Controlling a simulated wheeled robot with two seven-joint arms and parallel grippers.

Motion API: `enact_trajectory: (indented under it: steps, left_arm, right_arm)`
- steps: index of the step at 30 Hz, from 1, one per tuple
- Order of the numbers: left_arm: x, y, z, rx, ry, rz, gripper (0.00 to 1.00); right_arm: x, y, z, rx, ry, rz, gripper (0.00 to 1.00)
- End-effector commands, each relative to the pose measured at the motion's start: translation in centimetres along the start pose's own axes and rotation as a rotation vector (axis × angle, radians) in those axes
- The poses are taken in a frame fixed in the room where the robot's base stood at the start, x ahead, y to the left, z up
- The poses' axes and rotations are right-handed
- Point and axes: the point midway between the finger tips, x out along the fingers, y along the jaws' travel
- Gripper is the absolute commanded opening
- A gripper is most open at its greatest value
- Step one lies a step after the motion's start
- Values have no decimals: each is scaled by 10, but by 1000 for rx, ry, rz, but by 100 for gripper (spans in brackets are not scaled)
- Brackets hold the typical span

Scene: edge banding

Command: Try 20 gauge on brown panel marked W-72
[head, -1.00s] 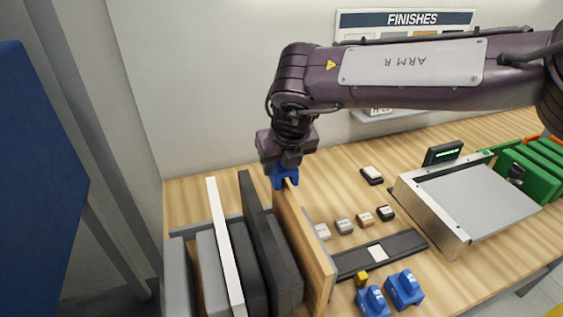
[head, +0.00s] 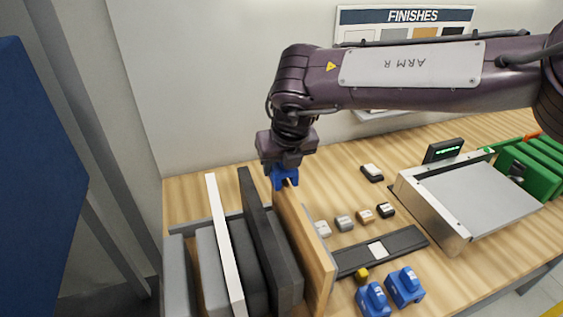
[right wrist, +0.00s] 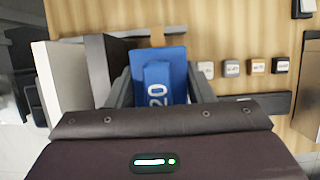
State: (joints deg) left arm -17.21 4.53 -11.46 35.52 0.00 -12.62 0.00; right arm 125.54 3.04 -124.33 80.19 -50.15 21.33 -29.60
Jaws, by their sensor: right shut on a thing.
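My right gripper (head: 285,168) is shut on a blue gauge (head: 284,181), pointing down above the bench's back part. The brown panel (head: 305,248) stands on edge at the right end of the rack. The gauge is at the panel's far upper end, and its notch seems to sit around that edge; how fully it is seated I cannot tell. No W-72 marking is legible. My left gripper is not in view.
A white panel (head: 225,248) and a dark panel (head: 259,235) stand left of the brown one. Two other blue gauges (head: 373,301) (head: 405,287) and a yellow piece (head: 362,274) lie at the front. Small blocks, a dark strip (head: 405,245) and a metal tray (head: 480,195) are to the right.

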Motion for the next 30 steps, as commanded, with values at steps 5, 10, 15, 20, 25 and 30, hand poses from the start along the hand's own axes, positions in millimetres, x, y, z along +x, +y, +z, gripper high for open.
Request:
enact_trajectory:
  steps: [5,10,15,20,25,30]
  left_arm:
    - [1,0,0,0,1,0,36]
    - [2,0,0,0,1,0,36]
    - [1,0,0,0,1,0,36]
    - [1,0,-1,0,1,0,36]
    - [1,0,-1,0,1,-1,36]
    - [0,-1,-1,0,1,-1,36]
  right_arm:
    - [2,0,-1,0,-1,0,18]
    - [2,0,-1,0,-1,0,18]
    - [2,0,-1,0,-1,0,50]
    - [2,0,-1,0,-1,0,71]
    - [2,0,-1,0,0,0,73]
    - [1,0,-1,0,0,0,73]
